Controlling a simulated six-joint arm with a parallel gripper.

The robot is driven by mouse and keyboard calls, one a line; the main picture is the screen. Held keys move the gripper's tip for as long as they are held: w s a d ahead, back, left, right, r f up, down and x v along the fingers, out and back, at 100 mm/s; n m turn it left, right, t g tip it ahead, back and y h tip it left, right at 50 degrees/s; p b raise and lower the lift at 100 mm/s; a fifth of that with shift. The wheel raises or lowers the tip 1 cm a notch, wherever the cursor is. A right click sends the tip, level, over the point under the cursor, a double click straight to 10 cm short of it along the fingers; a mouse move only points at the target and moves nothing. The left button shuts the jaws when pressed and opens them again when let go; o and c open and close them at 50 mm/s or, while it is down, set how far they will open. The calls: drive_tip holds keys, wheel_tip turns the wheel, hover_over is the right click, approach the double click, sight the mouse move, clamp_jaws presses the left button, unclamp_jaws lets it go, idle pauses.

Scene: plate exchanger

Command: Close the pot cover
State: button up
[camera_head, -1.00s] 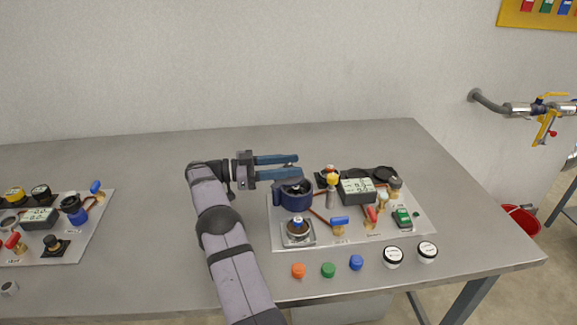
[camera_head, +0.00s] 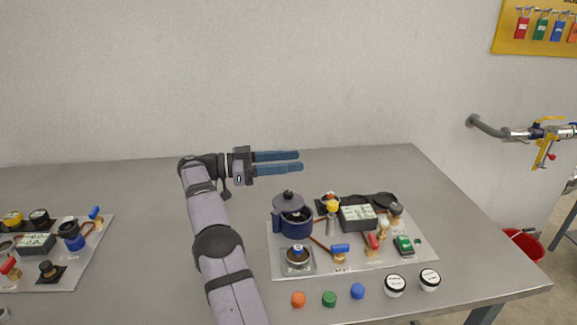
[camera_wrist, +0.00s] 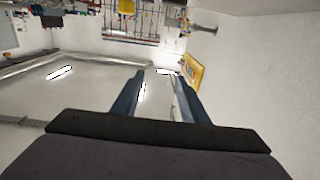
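The blue pot (camera_head: 296,230) stands on the grey panel in the head view. The wrist view shows the same empty fingers (camera_wrist: 157,78) and neither the pot nor the cover.
A dark metering box (camera_head: 358,218), valves with coloured handles and a round gauge (camera_head: 298,254) crowd the panel around the pot. Coloured caps and two white-topped jars (camera_head: 395,285) line the table front. A second panel (camera_head: 80,268) is at the left. The table behind the pot is clear.

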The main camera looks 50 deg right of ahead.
drive_tip(key=shift+w+a+r, duration=0.1)
drive_tip(key=shift+w+r, duration=0.05)
drive_tip(key=c, duration=0.8)
drive_tip(key=w+a+r+p, duration=0.2)
drive_tip(key=w+a+r+n+t+h+p, duration=0.1)
drive_tip(key=w+a+r+p, duration=0.1)
drive_tip(key=w+a+r+t+p, duration=0.1)
drive_tip(key=w+a+r+p, duration=0.1)
drive_tip(key=shift+r+n+h, duration=0.35)
drive_tip(key=shift+n+h, duration=0.05)
clamp_jaws()
drive_tip(key=w+a+f+n+t+h+p, duration=0.5)
drive_tip(key=a+n, duration=0.3)
drive_tip(key=n, duration=0.3)
drive_tip(key=shift+s+f+n+t+y, duration=0.35)
drive_tip(key=shift+s+f+n+t, duration=0.35)
drive_tip(key=shift+f+n, duration=1.45)
drive_tip(key=shift+s+f+n+t+y, duration=0.4)
drive_tip(key=shift+s+f+n+t, duration=0.25)
drive_tip(key=shift+f+n, duration=1.45)
drive_tip(key=shift+s+f+n+t+y, duration=0.35)
drive_tip(key=shift+s+f+n+t, duration=0.35)
drive_tip(key=shift+f+n, duration=1.45)
